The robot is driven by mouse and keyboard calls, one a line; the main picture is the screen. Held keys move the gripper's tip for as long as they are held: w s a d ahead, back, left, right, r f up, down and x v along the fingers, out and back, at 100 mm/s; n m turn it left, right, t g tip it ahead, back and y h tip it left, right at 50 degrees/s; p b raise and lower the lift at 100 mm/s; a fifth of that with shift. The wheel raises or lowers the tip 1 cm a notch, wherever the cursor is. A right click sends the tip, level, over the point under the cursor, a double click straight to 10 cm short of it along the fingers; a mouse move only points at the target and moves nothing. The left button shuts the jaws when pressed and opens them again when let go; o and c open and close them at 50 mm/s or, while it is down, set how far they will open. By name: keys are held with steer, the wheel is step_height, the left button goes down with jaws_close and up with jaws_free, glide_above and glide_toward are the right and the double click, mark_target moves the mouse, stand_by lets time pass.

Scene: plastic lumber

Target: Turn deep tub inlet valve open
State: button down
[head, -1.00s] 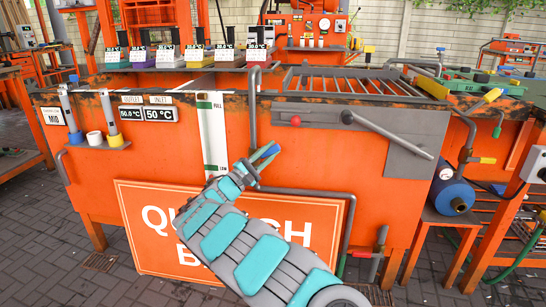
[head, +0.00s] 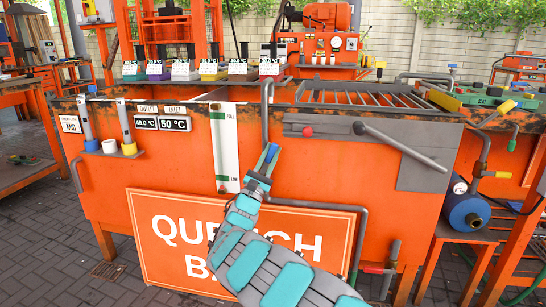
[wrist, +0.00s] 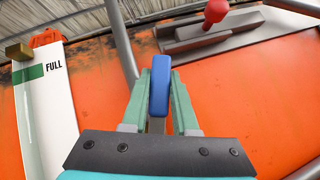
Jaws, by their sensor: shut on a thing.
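My gripper (head: 266,162) is in front of the orange tank wall (head: 330,175), just below a grey vertical pipe (head: 266,105). In the wrist view, a blue handle (wrist: 160,85) stands upright between the two green fingers of my gripper (wrist: 160,95), which are shut on it. The blue handle also shows at the gripper tip in the head view (head: 272,153). My gripper hides the handle's base, so I cannot tell how it joins the pipe or what angle the valve has. A white level strip marked FULL (head: 225,145) is left of the gripper.
A QUENCH sign (head: 165,240) leans behind my arm. A grey lever (head: 405,147) and a red knob (head: 307,131) are on the tank front to the right. Two temperature displays (head: 160,123) are at left.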

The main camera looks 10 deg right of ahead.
stand_by(0.4)
steer(key=c, duration=0.7)
jaws_free()
steer(key=shift+a, duration=0.1)
steer(key=shift+r, duration=0.15)
